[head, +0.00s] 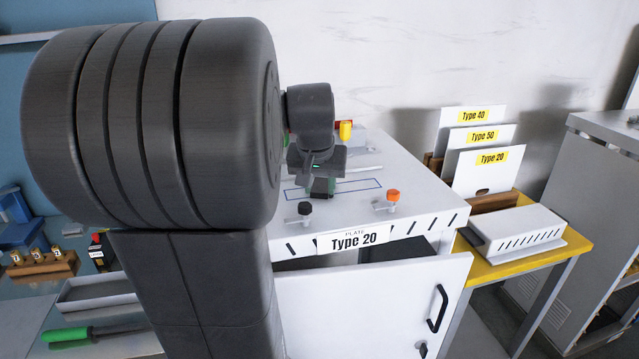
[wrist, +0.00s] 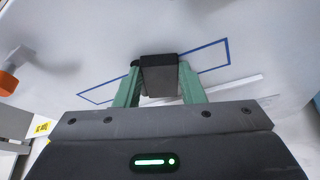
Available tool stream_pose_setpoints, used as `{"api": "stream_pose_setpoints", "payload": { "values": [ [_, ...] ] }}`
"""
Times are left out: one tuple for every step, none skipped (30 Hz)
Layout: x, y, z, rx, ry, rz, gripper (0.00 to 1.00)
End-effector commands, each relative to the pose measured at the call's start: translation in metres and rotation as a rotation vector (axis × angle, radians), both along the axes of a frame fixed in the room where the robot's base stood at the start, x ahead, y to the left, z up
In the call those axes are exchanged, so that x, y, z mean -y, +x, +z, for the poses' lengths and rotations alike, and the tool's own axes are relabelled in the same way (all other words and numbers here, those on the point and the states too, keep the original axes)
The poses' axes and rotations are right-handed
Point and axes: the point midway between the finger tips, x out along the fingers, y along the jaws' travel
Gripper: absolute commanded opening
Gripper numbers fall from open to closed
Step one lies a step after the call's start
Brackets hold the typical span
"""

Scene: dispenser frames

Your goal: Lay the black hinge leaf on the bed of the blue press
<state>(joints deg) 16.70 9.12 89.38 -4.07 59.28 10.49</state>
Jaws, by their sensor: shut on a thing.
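My gripper (wrist: 158,90) is shut on a dark, block-shaped piece, the black hinge leaf (wrist: 160,78), seen end-on between its green fingers. In the head view my gripper (head: 321,186) is over the white worktop, within the blue outlined rectangle, with the leaf (head: 321,187) at its tip. I cannot tell whether the leaf touches the surface. A blue device, seemingly the blue press (head: 16,232), stands at the far left edge of the head view. It is partly cut off, and its bed does not show clearly. My own arm hides much of the space between.
The white worktop (head: 425,203) bears a black knob (head: 305,208) and an orange knob (head: 393,196) near its front edge. A white cabinet door (head: 370,305) is below. A yellow table (head: 530,253) with sign plates is right. A wooden rack (head: 43,268) and green-handled tool (head: 75,336) are left.

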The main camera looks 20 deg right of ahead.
Motion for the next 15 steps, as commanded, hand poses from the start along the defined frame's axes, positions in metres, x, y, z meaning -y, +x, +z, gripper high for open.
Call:
{"api": "stream_pose_setpoints", "payload": {
  "values": [
    [0.0001, 0.0002, 0.0006, 0.001, 0.000, 0.000, 0.11],
    [0.0001, 0.0001, 0.0007, 0.002, -0.001, 0.000, 0.11],
    [0.0001, 0.0001, 0.0007, 0.001, 0.000, 0.000, 0.11],
    [0.0001, 0.0002, 0.0008, 0.001, 0.000, 0.000, 0.11],
    [0.0001, 0.0002, 0.0006, 0.001, 0.000, 0.000, 0.11],
    [0.0001, 0.0001, -0.0003, 0.001, 0.000, 0.000, 0.11],
    [0.0001, 0.0001, -0.0014, 0.001, 0.000, 0.000, 0.11],
    [0.0000, 0.0001, -0.0026, 0.001, 0.000, 0.000, 0.11],
    [0.0000, 0.0001, -0.0031, 0.001, 0.000, 0.000, 0.38],
    [0.0000, 0.0001, -0.0022, 0.001, 0.000, 0.000, 0.44],
    [0.0001, 0.0001, -0.0021, 0.001, 0.000, 0.000, 0.50],
    [0.0000, 0.0001, -0.0020, 0.001, 0.000, 0.000, 0.57],
    [0.0000, 0.0001, -0.0020, 0.001, 0.000, 0.000, 0.58],
    [0.0000, 0.0001, -0.0020, 0.001, 0.000, 0.000, 0.58],
    [0.0000, 0.0001, -0.0020, 0.001, 0.000, 0.000, 0.58]
  ]
}}
